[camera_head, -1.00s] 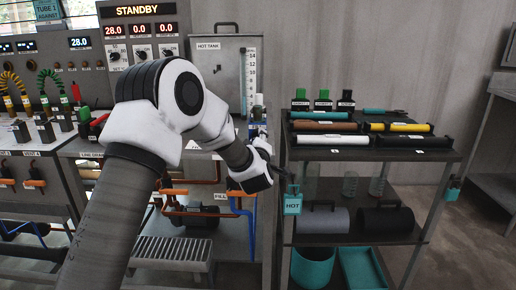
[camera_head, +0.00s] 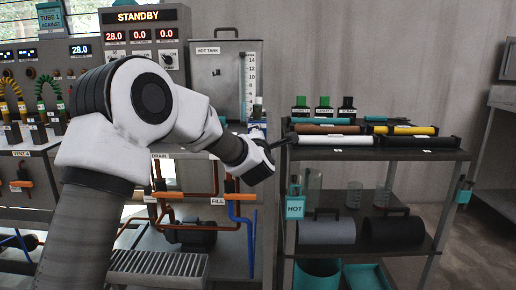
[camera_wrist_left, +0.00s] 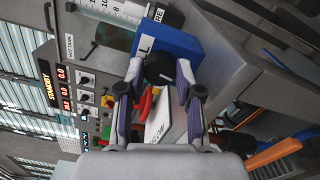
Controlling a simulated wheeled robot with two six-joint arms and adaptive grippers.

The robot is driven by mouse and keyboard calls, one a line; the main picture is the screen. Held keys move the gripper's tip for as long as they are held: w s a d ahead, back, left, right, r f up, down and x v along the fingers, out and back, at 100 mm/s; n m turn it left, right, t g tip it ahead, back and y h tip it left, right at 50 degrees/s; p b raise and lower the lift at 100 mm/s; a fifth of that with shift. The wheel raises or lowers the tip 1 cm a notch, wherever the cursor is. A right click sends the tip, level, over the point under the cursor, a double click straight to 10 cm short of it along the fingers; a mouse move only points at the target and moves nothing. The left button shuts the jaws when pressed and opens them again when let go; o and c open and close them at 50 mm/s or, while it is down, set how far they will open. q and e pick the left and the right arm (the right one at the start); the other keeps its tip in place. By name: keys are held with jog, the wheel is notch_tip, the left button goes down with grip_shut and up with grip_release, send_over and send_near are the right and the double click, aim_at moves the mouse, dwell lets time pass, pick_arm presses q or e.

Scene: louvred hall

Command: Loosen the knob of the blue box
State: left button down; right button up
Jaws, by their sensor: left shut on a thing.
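The blue box (camera_wrist_left: 176,50) is in the upper middle of the left wrist view, with a round black knob (camera_wrist_left: 159,68) bearing a white mark on its face. My left gripper (camera_wrist_left: 160,78) has its two fingers on either side of the knob and is shut on it. In the head view, my left gripper (camera_head: 280,143) is at the gap between the bench and the shelf cart. There, only a strip of blue (camera_head: 238,128) shows behind my arm, and the knob is hidden. My right gripper is in neither view.
The hot tank (camera_head: 222,85) with its level scale stands behind my arm. A shelf cart (camera_head: 380,153) with rolls and bottles is close on the right. A teal HOT tag (camera_head: 295,207) hangs at its near post. Pipes and a FILL valve lie below the arm.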

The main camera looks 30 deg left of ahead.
pick_arm(q)
jog(key=shift+f+n+b, duration=0.15)
jog(key=shift+n+b, duration=0.65)
jog(key=shift+n, duration=0.2)
jog(key=c, duration=0.8)
grip_release()
jog(key=shift+o, duration=0.2)
jog(key=shift+s, duration=0.1)
jog(key=v, duration=1.2)
